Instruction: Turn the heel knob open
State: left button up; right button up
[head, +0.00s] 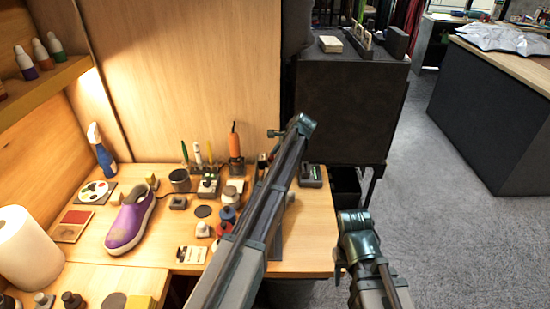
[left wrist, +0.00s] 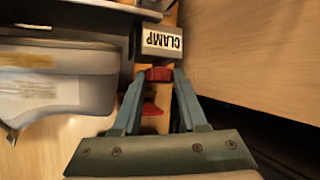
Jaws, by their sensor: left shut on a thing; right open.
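In the left wrist view, my left gripper (left wrist: 159,80) has its two blue-grey fingers closed on a small red knob (left wrist: 158,74). The knob sits just below a grey block (left wrist: 161,40) with a white "CLAMP" label, which reads upside down. Another red piece (left wrist: 151,108) shows lower down between the fingers. How far the knob is turned cannot be told. In the head view my left arm reaches over the bench and its gripper is hidden. My right arm shows at the lower right, but its gripper is not visible.
A pale rounded body (left wrist: 60,85) with a brownish patch lies left of the fingers. A wooden panel (left wrist: 250,50) stands to the right. On the bench are a purple sneaker (head: 131,222), a paper roll (head: 27,250), a spray bottle (head: 101,155) and several small bottles and tools.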

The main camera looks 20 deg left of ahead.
pick_arm(q)
grip_shut()
jog(key=shift+s+f, duration=0.1)
jog(key=shift+s+d+f+n+t+y+b, duration=0.1)
jog(key=shift+s+f+n+t+y+b, duration=0.1)
jog(key=shift+t+b, duration=0.35)
jog(key=shift+s+d+f+n+t+y+b, duration=0.1)
jog(key=shift+n+t+y+b, duration=0.2)
jog(key=shift+b, duration=0.35)
jog(key=t+b, duration=0.1)
jog(key=b, duration=0.1)
jog(key=n+t+y+b, duration=0.1)
jog(key=shift+s+f+t+b, duration=0.1)
jog(key=shift+f+t+b, duration=0.05)
jog(key=shift+t+b, duration=0.15)
jog(key=shift+n+t+y+b, duration=0.4)
jog(key=shift+t+b, duration=0.05)
jog(key=shift+b, duration=0.35)
